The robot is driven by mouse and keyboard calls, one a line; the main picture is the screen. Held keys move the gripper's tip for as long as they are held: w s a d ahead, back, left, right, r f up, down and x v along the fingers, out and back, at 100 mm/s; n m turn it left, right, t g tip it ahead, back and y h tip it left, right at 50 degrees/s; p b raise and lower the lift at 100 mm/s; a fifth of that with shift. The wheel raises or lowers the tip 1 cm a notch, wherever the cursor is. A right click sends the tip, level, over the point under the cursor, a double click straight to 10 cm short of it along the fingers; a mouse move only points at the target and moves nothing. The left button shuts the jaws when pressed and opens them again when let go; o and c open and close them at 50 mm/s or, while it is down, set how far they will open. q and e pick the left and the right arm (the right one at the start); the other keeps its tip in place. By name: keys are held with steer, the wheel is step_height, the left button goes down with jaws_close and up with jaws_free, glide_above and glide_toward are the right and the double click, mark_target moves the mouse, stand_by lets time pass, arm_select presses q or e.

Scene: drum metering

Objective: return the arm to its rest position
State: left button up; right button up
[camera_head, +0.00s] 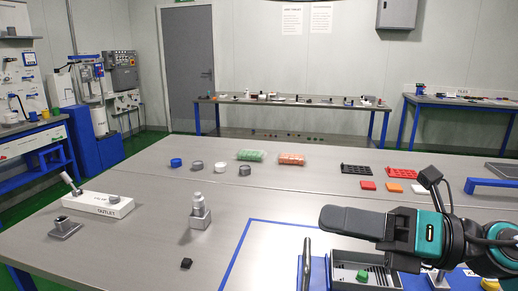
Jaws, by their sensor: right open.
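My right gripper (345,225) comes in from the right edge, above the front right of the large grey table (130,235). Its dark fingers point left and it is open, with nothing seen between them. It hangs over a grey tray (345,284) that holds a green piece (362,276); the fingers and arm hide part of this tray. My left gripper is not in view.
A vertical metal handle (306,264) is close to the fingers. Coloured pads (395,188) lie behind the gripper. The table's middle is mostly clear.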

steer(key=w+d+m+t+h, duration=0.2)
steer(key=d+m+t+h, duration=0.1)
steer(key=m+t, duration=0.55)
steer(key=w+d+m+t+h, duration=0.2)
steer(key=w+m+t+h, duration=0.3)
steer(key=m, duration=0.6)
steer(key=s+d+f+m+g+h, duration=0.25)
steer(key=d+f+m+h, duration=0.35)
steer(key=f+m+h, duration=0.5)
steer(key=s+d+f+m+g, duration=0.2)
steer(key=s+f+m+g, duration=0.5)
steer(key=f, duration=0.6)
steer(key=s+a+f+m+g+y, duration=0.3)
steer(key=s+f+g, duration=0.4)
steer(key=s, duration=0.7)
steer(key=w+a+f+n+t+b, duration=0.1)
steer(key=w+a+f+t, duration=0.2)
steer(key=w+f+t, duration=0.5)
step_height(320, 180, down, 3)
steer(key=shift+a+r, duration=0.15)
steer(key=shift+a, duration=0.15)
